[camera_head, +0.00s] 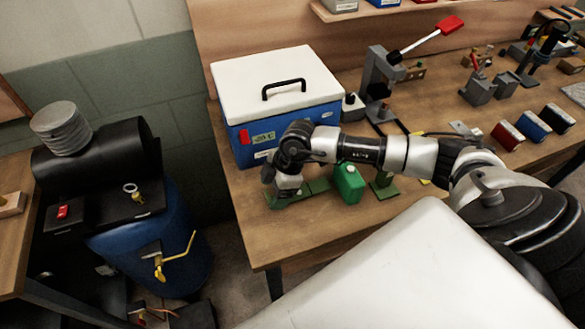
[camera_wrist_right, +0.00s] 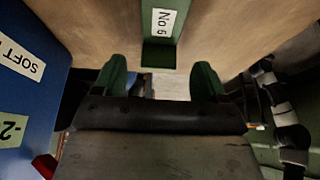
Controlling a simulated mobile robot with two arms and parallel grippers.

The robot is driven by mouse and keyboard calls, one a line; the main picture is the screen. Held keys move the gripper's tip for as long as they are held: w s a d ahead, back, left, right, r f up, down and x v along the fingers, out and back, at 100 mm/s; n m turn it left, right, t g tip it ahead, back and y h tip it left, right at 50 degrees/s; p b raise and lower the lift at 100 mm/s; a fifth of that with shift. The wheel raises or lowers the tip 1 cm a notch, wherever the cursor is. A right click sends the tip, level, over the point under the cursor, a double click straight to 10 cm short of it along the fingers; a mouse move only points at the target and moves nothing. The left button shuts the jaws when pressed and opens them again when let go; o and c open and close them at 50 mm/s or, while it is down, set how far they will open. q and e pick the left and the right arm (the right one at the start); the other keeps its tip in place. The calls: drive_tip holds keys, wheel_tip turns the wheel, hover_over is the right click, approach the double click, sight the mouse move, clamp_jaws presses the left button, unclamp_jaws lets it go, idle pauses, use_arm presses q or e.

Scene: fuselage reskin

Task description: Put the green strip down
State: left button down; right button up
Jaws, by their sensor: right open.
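The green strip (camera_wrist_right: 158,55), with a white label reading "No 6", lies on the wooden bench in the right wrist view. My right gripper (camera_wrist_right: 160,75) is open, with its two green fingers standing wide on either side of the strip's near end, apart from it. In the head view my right gripper (camera_head: 285,194) points down at the bench near its front left edge, in front of the blue cooler. Green strip pieces (camera_head: 319,186) show beside it there, partly hidden by the gripper. My left gripper is out of view.
A blue cooler (camera_head: 240,118) with a white lid stands close behind the gripper. A green canister (camera_head: 348,183) stands just to the right, under my forearm. A grey press (camera_head: 378,85) is farther back. A blue barrel (camera_head: 160,245) stands left of the bench, across a gap.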

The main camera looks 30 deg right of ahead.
drive_tip(key=shift+x, duration=1.4)
drive_tip(key=c, duration=1.1)
